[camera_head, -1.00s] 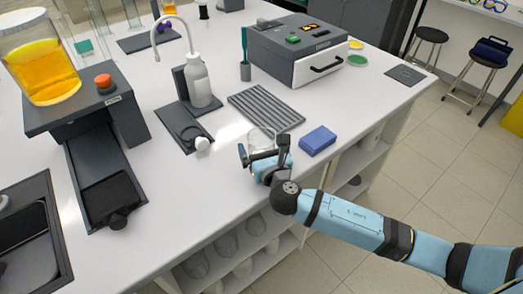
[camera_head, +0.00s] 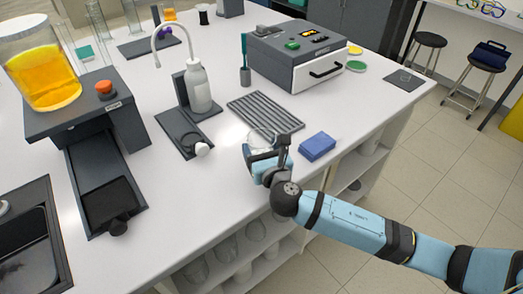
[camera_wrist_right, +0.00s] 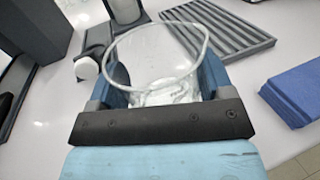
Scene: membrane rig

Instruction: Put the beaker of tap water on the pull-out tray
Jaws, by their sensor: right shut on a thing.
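The clear glass beaker (camera_head: 263,137) stands between the fingers of my right gripper (camera_head: 266,154), above the front part of the white counter. In the right wrist view the beaker (camera_wrist_right: 155,58) has clear water low inside, and the gripper (camera_wrist_right: 164,92) is shut on its sides. I cannot tell whether its base touches the counter. The pull-out tray (camera_head: 98,150) is a dark slide extending from under the grey housing at the left, with a black pad and knob at its front end. The beaker is well to the right of it. My left gripper is not in view.
A dark stand with a wash bottle (camera_head: 199,88) lies between beaker and tray. A ribbed grey rack (camera_head: 265,109) is behind the beaker, a blue block (camera_head: 318,146) to its right. An orange-filled tank (camera_head: 42,75) tops the housing. Counter between stand and tray is clear.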

